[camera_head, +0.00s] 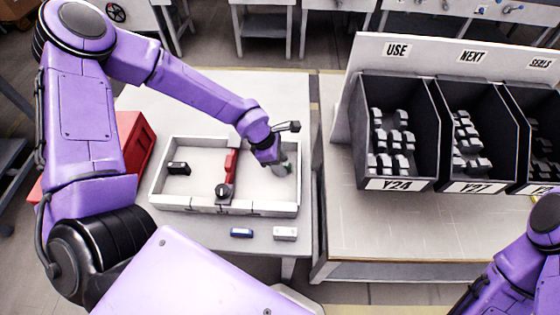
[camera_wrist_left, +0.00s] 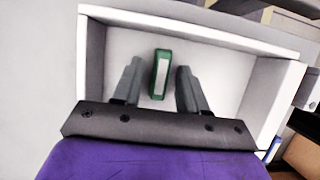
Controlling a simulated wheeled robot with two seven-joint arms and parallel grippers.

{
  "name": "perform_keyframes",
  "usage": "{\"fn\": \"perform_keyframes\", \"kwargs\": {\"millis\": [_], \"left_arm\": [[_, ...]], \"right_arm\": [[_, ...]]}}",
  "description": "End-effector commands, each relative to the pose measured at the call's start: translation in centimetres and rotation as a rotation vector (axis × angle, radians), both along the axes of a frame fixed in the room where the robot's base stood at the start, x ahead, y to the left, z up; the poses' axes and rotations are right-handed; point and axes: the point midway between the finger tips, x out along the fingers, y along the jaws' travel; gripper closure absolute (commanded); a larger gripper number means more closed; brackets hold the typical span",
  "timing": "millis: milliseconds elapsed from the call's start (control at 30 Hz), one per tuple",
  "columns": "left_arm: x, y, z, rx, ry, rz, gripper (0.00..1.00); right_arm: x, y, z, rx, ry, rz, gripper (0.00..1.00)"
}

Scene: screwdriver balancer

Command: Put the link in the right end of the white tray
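The white tray (camera_head: 180,206) lies on the light table at the centre left. In its right end is a small green link with a grey top, partly hidden by my left gripper in the head view. In the left wrist view the green link (camera_wrist_left: 161,72) lies on the tray floor between the fingers. My left gripper (camera_wrist_left: 159,88) is over the right end of the tray, pointing down. Its fingers are apart, with a gap on each side of the link. My right gripper is out of view; only part of that arm shows at lower right.
In the tray are a black piece (camera_head: 178,168), a red part (camera_head: 230,166) and a dark round-topped piece (camera_head: 222,191). A blue piece (camera_head: 241,232) and a whitish piece (camera_head: 285,233) lie before it. A red bin (camera_head: 137,140) stands left, a black parts bin (camera_head: 398,100) right.

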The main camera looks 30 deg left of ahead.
Motion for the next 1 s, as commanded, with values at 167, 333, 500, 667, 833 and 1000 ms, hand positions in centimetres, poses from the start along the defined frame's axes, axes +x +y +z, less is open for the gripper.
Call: {"fn": "perform_keyframes", "kwargs": {"millis": [167, 333, 500, 667, 833, 1000], "left_arm": [[0.0, 0.0, 0.0, 0.0, 0.0, -0.001, 0.56], [0.1, 0.0, 0.7, 0.0, -0.003, -0.002, 0.56], [-0.3, 1.2, 3.9, -0.005, -0.011, 0.003, 0.56], [-1.2, 2.6, 7.8, -0.006, -0.008, 0.002, 0.56], [-1.7, 3.7, 10.6, -0.002, -0.007, 0.0, 0.56], [-2.0, 4.1, 11.5, 0.0, -0.002, -0.001, 0.56]], "right_arm": [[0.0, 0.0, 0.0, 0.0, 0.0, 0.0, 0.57], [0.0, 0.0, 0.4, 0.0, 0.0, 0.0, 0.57], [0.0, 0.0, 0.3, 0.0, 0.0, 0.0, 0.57], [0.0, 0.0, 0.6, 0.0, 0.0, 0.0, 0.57], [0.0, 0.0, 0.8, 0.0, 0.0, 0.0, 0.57], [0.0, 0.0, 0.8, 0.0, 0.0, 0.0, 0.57]]}}
